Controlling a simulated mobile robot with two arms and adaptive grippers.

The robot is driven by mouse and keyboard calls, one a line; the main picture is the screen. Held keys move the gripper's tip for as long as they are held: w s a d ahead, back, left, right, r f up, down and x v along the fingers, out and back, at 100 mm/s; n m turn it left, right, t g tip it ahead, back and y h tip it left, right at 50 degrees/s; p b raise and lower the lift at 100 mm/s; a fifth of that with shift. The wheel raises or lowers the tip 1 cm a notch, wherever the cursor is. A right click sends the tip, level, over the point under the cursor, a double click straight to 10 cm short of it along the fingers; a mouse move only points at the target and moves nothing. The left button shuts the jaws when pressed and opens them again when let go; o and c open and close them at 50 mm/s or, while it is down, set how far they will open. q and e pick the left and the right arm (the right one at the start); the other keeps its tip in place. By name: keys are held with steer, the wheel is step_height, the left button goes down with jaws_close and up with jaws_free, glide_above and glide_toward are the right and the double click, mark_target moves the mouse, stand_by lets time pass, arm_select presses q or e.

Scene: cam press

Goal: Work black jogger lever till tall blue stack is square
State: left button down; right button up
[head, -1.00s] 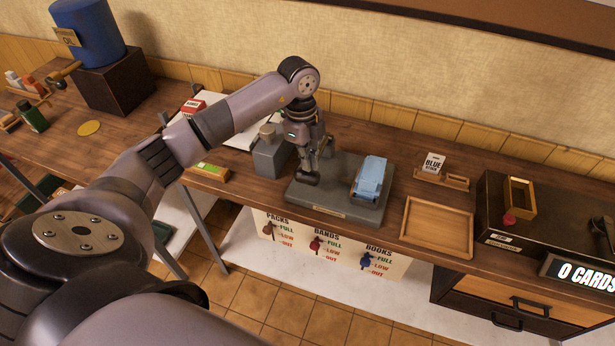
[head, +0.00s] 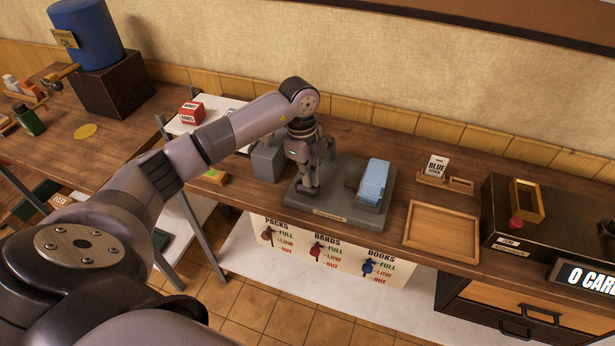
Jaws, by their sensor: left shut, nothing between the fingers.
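The tall blue stack (head: 373,181) stands on the right part of the grey jogger base (head: 341,211), in a dark holder. From here I cannot tell whether its edges are square. My left gripper (head: 307,192) is shut and points down over the left part of the base, left of the stack and apart from it. The black jogger lever cannot be made out; the gripper may hide it. I cannot tell whether the fingers touch it. My right gripper is not in view.
Left of the base stands a grey block (head: 267,160). To the right are an empty wooden tray (head: 441,232), a "BLUE" card holder (head: 434,177) and a dark counter unit (head: 505,222). Below the table edge hangs a PACKS, BANDS, BOOKS board (head: 327,270).

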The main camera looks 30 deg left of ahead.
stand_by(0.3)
arm_select(q)
steer(key=shift+a+r, duration=0.25)
steer(key=shift+a, duration=0.4)
steer(key=shift+a+r, duration=0.25)
steer(key=shift+a, duration=0.65)
steer(key=shift+r, duration=0.25)
step_height(320, 180, up, 12)
steer(key=a, duration=0.1)
steer(key=shift+a+f, duration=0.15)
steer(key=shift+f, duration=0.05)
